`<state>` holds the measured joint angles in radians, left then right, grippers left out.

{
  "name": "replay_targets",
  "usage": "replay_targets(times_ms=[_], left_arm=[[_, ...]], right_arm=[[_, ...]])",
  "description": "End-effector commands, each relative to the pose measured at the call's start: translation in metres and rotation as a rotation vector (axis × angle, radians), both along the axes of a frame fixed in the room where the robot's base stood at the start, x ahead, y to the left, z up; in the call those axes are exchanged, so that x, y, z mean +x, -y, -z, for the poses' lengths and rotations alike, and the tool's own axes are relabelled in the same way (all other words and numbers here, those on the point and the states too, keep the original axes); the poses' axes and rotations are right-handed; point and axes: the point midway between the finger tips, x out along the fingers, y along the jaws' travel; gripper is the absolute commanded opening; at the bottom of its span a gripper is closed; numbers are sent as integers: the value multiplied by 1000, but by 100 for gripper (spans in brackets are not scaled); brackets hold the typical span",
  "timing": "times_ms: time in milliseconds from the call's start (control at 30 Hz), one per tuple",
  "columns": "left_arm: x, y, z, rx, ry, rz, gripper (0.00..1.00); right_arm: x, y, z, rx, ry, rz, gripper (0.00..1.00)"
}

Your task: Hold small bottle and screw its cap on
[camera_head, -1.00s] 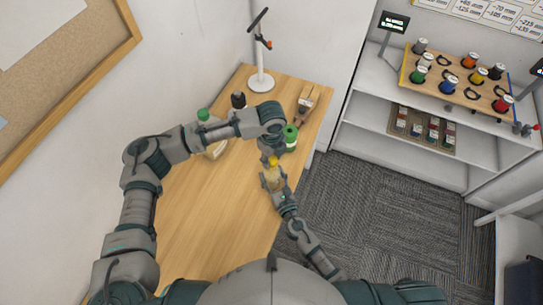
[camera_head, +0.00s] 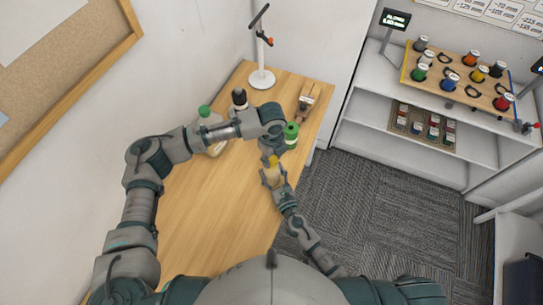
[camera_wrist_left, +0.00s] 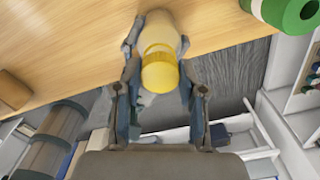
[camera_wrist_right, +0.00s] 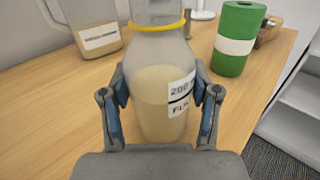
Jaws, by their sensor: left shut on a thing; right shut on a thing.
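The small bottle (camera_wrist_right: 160,105) is clear with pale contents, a white label and a yellow ring at its neck. My right gripper (camera_wrist_right: 160,80) is shut around its body and holds it roughly upright near the table's right edge. It also shows in the head view (camera_head: 272,176). The yellow cap (camera_wrist_left: 158,74) sits at the bottle's top, in line with it, in the left wrist view. My left gripper (camera_wrist_left: 158,85) comes from above and is shut on the cap. Whether the threads are engaged is hidden. In the head view my left gripper (camera_head: 271,155) largely covers the cap.
A green cylinder (camera_head: 290,136) with a white band stands close behind the grippers. A green-capped jug (camera_head: 213,138), a dark-topped bottle (camera_head: 239,98), a white stand (camera_head: 262,79) and a wooden item (camera_head: 308,97) are farther back. The wooden table (camera_head: 200,215) is clear at front left.

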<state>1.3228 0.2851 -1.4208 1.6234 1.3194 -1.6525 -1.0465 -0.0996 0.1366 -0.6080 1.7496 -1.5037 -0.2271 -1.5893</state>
Motion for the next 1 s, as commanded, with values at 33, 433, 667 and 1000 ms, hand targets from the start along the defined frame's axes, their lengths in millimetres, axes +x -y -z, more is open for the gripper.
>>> replay_targets(times_ms=[33, 433, 667, 1000], left_arm=[[0, 0, 0, 0, 0, 0, 28], [0, 0, 8, 1, -1, -1, 28], [0, 0, 11, 2, 1, -2, 28], [1, 0, 11, 0, 0, 552, 28]], right_arm=[[0, 0, 1, 0, -1, 1, 0], [0, 1, 1, -1, -1, 1, 0], [0, 1, 1, -1, -1, 1, 0], [0, 1, 1, 0, -1, 2, 0]])
